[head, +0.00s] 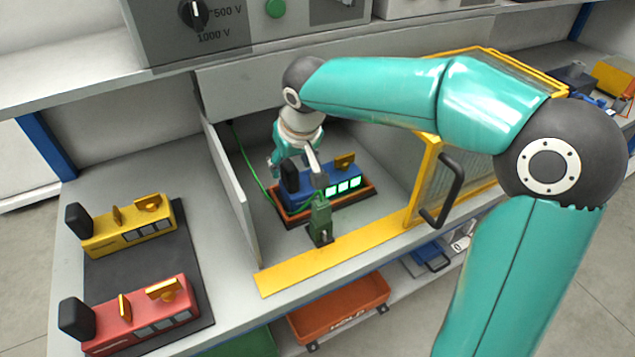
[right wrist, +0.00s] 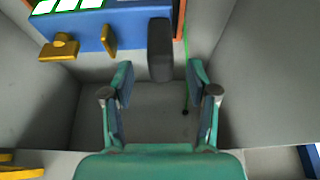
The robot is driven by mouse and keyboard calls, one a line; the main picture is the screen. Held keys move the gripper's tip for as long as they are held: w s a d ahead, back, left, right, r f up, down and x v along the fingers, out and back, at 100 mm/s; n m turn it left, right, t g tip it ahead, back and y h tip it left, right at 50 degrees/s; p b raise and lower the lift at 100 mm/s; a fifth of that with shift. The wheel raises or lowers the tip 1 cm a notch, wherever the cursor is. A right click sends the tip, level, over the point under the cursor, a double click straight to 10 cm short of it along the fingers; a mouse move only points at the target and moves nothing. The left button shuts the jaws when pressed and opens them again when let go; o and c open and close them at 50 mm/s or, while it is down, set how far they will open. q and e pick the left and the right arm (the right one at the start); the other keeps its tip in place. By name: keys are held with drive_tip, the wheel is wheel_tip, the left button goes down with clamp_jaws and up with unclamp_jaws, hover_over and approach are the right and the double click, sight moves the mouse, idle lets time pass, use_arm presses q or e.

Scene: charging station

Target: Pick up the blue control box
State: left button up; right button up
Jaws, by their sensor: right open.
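The blue control box (head: 345,187) sits in a shallow orange-brown tray (head: 366,195) inside a grey bay. It has lit white-green displays, yellow fittings and a black upright block (head: 290,176) at its left end. My right gripper (head: 291,158) is over that left end, partly hidden by its own wrist. In the right wrist view its two fingers (right wrist: 160,80) are spread and empty. The black block (right wrist: 160,50) stands just beyond and between the fingertips, with the blue body (right wrist: 128,28) behind it. I see no contact. My left gripper is out of view.
A green clamp-like device (head: 320,218) stands before the box. A thin grey wall (head: 235,190) bounds the bay at left; a yellow-framed door (head: 425,180) stands open at right. Yellow (head: 128,232) and red (head: 150,318) boxes lie on a dark mat (head: 140,270).

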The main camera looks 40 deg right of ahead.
sight(289, 166)
drive_tip(key=x, duration=0.3)
drive_tip(key=shift+w+f, duration=0.2)
drive_tip(key=shift+f, duration=0.15)
clamp_jaws()
drive_tip(key=shift+r, duration=0.1)
